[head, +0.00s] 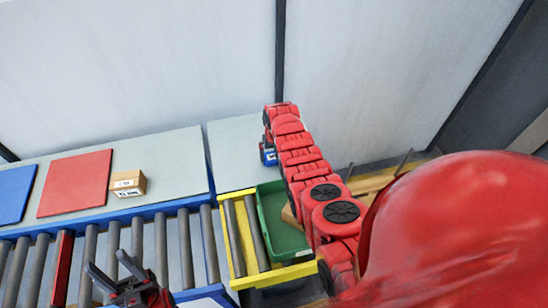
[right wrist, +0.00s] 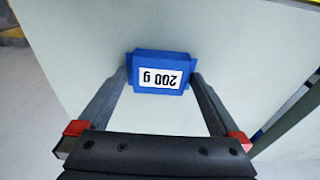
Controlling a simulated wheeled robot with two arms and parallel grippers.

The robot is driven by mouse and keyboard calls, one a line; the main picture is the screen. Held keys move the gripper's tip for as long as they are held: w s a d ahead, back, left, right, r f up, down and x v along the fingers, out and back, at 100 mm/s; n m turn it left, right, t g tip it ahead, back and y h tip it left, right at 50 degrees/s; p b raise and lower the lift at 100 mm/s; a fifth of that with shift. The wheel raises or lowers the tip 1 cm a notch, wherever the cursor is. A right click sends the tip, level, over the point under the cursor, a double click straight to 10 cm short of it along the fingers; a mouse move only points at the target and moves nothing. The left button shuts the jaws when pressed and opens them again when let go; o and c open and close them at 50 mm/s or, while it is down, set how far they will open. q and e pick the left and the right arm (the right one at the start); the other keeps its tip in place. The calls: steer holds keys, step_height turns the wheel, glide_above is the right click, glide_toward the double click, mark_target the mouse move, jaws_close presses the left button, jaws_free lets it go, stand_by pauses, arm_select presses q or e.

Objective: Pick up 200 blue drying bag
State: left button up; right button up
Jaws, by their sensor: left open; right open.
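In the head view the bag (head: 269,157) shows small and partly hidden beside my right arm's far end. My left gripper (head: 117,271) is open and empty above the roller conveyor at the lower left.
A green bin (head: 272,225) stands on the yellow-framed roller section. A small cardboard box (head: 128,184), a red mat (head: 76,183) and a blue mat (head: 14,194) lie on the left table. A wall (head: 140,60) stands behind the tables.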

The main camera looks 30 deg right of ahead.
steer(key=shift+f, duration=0.1)
steer(key=c, duration=1)
steer(key=shift+c, duration=0.2)
